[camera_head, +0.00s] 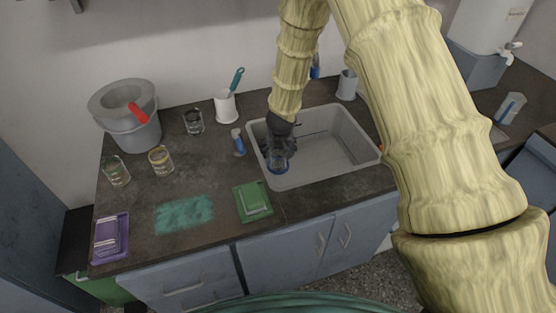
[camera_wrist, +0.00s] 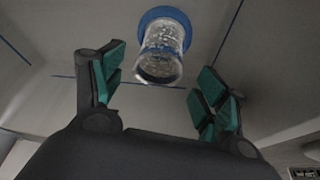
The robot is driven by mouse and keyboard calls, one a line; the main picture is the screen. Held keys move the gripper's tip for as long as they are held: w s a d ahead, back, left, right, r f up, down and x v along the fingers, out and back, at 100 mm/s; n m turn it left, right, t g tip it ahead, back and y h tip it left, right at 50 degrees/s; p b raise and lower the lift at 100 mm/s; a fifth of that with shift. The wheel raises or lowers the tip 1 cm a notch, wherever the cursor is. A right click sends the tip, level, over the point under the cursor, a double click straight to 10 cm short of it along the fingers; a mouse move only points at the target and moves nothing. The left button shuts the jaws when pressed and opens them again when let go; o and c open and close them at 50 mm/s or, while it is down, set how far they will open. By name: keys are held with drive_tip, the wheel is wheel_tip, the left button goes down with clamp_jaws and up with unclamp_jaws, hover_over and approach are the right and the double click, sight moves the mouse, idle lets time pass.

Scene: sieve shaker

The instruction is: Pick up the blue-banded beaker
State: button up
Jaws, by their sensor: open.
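The blue-banded beaker (camera_wrist: 160,50) is clear glass with a blue band and stands in the grey sink basin. In the head view the beaker (camera_head: 278,166) is at the basin's left end, partly hidden by my gripper. My gripper (camera_head: 279,150) is just above it. In the wrist view my gripper (camera_wrist: 158,85) is open, with teal pads on both sides and nothing between them. The beaker appears beyond the fingertips, roughly midway between them. I cannot tell the exact gap between the fingers and the glass.
The sink basin (camera_head: 345,168) has walls close around my gripper. On the counter left of it are a blue bottle (camera_head: 238,143), a green tray (camera_head: 253,202), a clear beaker (camera_head: 193,122), a yellow-banded beaker (camera_head: 161,160) and a green-banded beaker (camera_head: 116,171). A grey cup (camera_head: 346,85) stands behind.

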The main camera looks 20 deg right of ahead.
sight(278, 154)
drive_tip(key=shift+p+x, duration=0.5)
drive_tip(key=shift+x, duration=2.15)
drive_tip(key=c, duration=1.2)
